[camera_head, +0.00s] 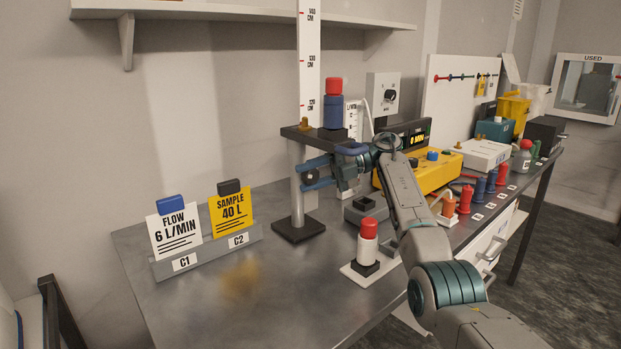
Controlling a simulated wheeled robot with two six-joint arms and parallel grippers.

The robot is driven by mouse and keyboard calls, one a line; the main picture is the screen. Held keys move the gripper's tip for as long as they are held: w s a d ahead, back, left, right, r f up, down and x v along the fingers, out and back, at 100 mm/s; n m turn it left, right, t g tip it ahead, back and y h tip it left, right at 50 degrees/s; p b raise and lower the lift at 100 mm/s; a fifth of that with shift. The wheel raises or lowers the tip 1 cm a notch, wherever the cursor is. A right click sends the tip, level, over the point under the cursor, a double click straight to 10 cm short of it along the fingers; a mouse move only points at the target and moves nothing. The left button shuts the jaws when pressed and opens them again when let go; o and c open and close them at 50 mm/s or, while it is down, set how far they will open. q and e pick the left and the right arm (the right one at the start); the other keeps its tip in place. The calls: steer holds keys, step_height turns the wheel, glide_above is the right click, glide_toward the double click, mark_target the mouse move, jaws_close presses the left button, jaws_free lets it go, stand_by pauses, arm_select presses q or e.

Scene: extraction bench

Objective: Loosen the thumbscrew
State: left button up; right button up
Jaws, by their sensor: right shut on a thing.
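A dark round thumbscrew (310,175) sits at the side of the upright metal post (297,195) of a stand. My right gripper (314,174) reaches in from the right, and its two blue fingers are closed around the thumbscrew, one above and one below. The fingers partly hide the knob and the post. The stand's dark arm (305,136) is at the top of the post and carries a blue cylinder with a red cap (333,102). My left gripper is not in view.
A white and red cylinder (368,242) stands on a white plate below my right arm. A yellow pump box (431,172) is behind the arm. A card holder (208,255) is at the left. The bench's front left is clear.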

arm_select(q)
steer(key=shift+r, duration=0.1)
arm_select(e)
steer(key=shift+f, duration=0.15)
steer(key=o, duration=1)
steer(key=shift+d+r, duration=0.2)
steer(key=shift+d, duration=0.05)
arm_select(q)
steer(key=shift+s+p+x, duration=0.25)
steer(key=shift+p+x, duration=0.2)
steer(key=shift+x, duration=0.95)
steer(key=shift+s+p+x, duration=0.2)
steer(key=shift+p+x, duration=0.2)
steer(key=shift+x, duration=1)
arm_select(e)
steer(key=shift+v, duration=5.15)
